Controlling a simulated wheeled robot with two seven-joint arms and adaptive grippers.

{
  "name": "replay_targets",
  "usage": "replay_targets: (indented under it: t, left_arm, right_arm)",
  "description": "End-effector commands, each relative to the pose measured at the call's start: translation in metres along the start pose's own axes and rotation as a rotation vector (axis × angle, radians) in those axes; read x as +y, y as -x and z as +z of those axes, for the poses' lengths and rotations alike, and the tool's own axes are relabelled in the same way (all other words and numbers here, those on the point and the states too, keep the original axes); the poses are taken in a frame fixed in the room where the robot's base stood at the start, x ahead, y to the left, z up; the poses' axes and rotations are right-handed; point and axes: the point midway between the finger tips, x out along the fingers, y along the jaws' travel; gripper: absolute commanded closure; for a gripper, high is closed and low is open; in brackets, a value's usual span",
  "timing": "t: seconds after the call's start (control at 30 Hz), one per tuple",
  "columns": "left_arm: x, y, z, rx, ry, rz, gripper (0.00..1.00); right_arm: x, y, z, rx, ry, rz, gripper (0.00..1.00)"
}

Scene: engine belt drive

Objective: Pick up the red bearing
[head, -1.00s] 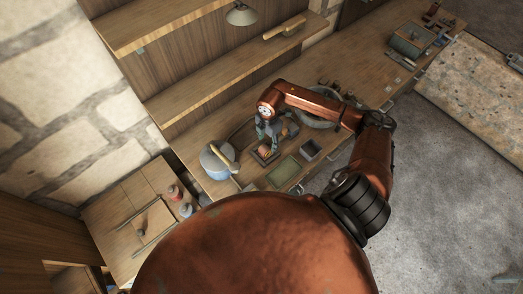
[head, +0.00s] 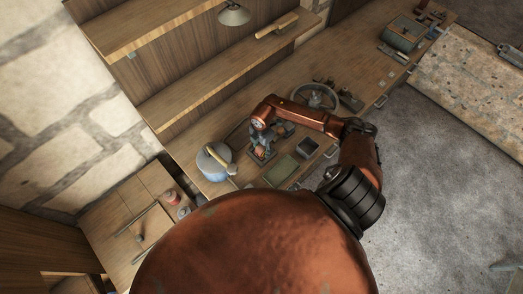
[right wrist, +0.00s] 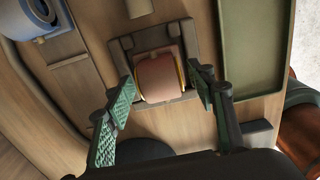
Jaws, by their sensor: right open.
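The red bearing (right wrist: 158,78) is a pinkish-red, rounded block with a yellowish edge, seated in a dark square holder (right wrist: 124,52) in the right wrist view. My right gripper (right wrist: 160,79) is open, with one green-padded finger on each side of the bearing. I cannot tell whether either finger touches it. In the head view the right gripper (head: 260,140) hangs low over the holder on the bench, and the bearing is mostly hidden there. My left gripper is not in view.
A green tray (head: 281,171) and a dark box (head: 307,147) lie right of the holder. A blue pot (head: 214,162) stands to its left. A wheel (head: 315,97) lies behind my arm. Shelves (head: 215,85) rise behind the bench.

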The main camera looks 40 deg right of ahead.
Motion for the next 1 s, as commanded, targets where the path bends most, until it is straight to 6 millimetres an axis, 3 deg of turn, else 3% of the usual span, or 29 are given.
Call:
replay_targets:
  t: [0.17,0.9,1.0]
  left_arm:
    - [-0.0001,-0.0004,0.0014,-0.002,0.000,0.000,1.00]
    - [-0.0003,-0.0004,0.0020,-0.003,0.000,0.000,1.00]
    - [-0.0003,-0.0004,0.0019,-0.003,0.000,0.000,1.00]
  right_arm:
    - [0.0006,-0.0006,-0.0007,0.000,0.002,0.000,0.49]
    - [0.0004,0.0000,-0.0005,0.000,0.001,0.000,1.00]
    - [0.0004,0.0000,-0.0005,0.000,0.001,0.000,1.00]
